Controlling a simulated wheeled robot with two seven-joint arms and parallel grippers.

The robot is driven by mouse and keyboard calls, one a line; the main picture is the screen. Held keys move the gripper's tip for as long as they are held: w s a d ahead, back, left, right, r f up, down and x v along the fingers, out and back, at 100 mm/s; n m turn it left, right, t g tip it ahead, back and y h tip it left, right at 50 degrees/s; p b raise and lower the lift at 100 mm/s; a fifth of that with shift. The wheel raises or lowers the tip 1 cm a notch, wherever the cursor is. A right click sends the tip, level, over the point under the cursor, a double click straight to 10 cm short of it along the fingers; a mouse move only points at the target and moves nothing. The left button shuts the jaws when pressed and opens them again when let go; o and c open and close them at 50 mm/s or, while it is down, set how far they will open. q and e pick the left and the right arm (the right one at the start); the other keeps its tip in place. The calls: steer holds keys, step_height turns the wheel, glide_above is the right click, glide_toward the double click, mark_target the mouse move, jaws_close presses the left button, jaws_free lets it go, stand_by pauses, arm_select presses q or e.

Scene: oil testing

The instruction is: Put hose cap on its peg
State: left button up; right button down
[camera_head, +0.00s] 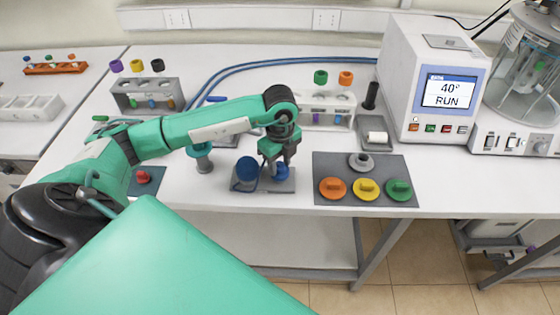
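My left gripper (280,166) points down over a small grey stand (265,187) near the table's front edge. A small blue piece (281,174) is at its fingertips, over the right part of the stand. It may be the hose cap, but it is partly hidden by the fingers. I cannot tell whether the fingers are closed on it or only around it. A larger round blue piece (247,168) stands upright on the left part of the same stand, just left of the gripper. The peg cannot be told apart with certainty. My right gripper is not in view.
A dark mat (325,170) right of the stand holds orange, yellow and green knobbed caps and a grey ring. Racks with coloured stoppers stand behind. A white heater (430,80) reads "40° RUN". Blue hoses (235,69) lie at the back. A teal-topped holder (203,160) stands left.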

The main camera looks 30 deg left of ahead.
mark_target(280, 165)
arm_select(q)
steer(key=shift+r, duration=0.1)
step_height(280, 165, up, 11)
steer(key=p, duration=0.6)
steer(key=shift+p, duration=0.35)
stand_by(0.6)
